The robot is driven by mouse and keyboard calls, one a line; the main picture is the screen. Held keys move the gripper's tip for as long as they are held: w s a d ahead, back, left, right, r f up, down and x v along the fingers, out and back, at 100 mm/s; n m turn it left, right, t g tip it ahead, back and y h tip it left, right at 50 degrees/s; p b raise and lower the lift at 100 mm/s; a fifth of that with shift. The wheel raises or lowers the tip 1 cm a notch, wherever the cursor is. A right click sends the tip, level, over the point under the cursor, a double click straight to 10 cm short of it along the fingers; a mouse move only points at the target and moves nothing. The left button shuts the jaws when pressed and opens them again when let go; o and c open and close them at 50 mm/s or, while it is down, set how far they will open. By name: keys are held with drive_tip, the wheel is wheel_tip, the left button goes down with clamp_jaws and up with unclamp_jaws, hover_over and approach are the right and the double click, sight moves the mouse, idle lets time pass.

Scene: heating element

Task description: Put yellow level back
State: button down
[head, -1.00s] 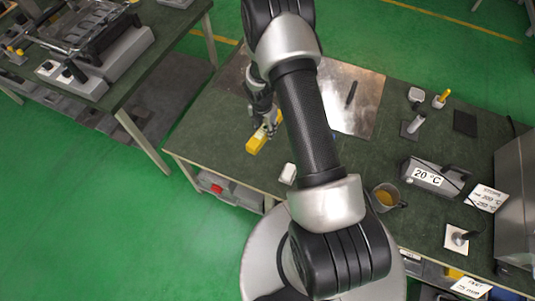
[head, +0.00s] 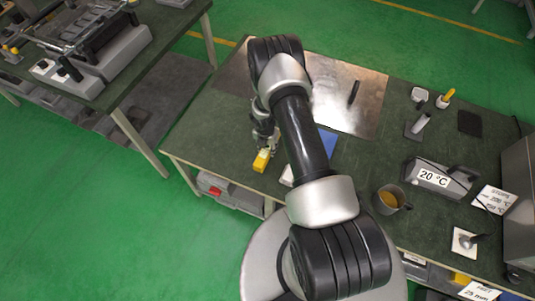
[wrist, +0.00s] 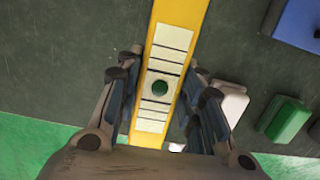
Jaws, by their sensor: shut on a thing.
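The yellow level (head: 262,160) shows at the left front edge of the dark green workbench (head: 215,120). Whether the level touches the bench top cannot be told. My arm hides part of the bench to the right of it.
A white block (wrist: 230,102), a green block (wrist: 285,119) and a blue item (wrist: 298,22) lie right of the level. A metal sheet (head: 365,100) covers the back of the bench. A mug (head: 388,199) and a 20 °C device (head: 440,178) stand at right.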

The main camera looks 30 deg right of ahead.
sight(268, 152)
drive_tip(key=shift+f+b, duration=0.55)
drive_tip(key=shift+f, duration=1.6)
drive_tip(key=shift+f, duration=0.25)
drive_tip(key=c, duration=1.1)
unclamp_jaws()
drive_tip(key=shift+r, duration=0.1)
drive_tip(key=shift+r, duration=0.1)
